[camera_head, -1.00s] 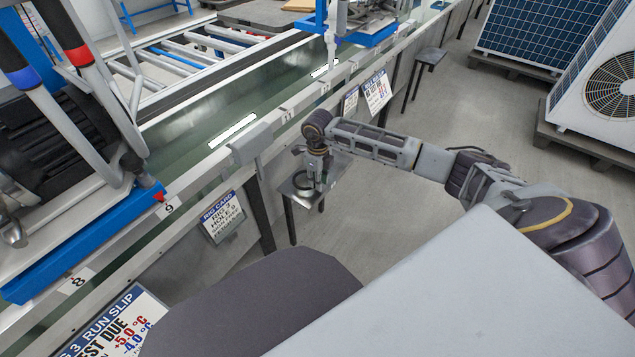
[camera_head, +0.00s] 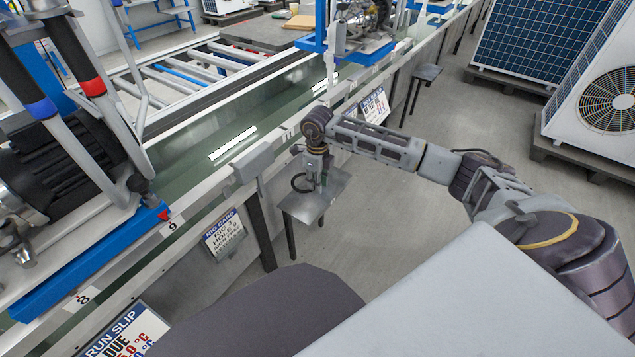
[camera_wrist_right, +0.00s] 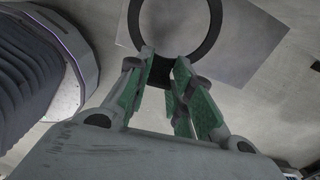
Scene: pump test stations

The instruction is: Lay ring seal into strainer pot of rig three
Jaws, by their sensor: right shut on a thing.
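The ring seal is a black ring (camera_head: 299,183) with a small tab. It also shows in the right wrist view (camera_wrist_right: 215,38). My right gripper (camera_head: 313,184) is shut on the ring's tab; in the right wrist view the green-padded fingers (camera_wrist_right: 160,68) pinch it. The ring is over a small metal side table (camera_head: 312,208); in the wrist view it appears above the plate. My left gripper is not in view. A rig with a dark ribbed motor (camera_head: 72,160) stands on a blue base at the left. I cannot make out a strainer pot.
A rig card (camera_head: 224,234) reading rig 3 and a run slip (camera_head: 125,332) hang on the bench side. The long bench rail (camera_head: 195,205) has numbered marks. Another small table (camera_head: 427,72) stands farther back. Palleted units (camera_head: 590,95) are at right. The floor between is clear.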

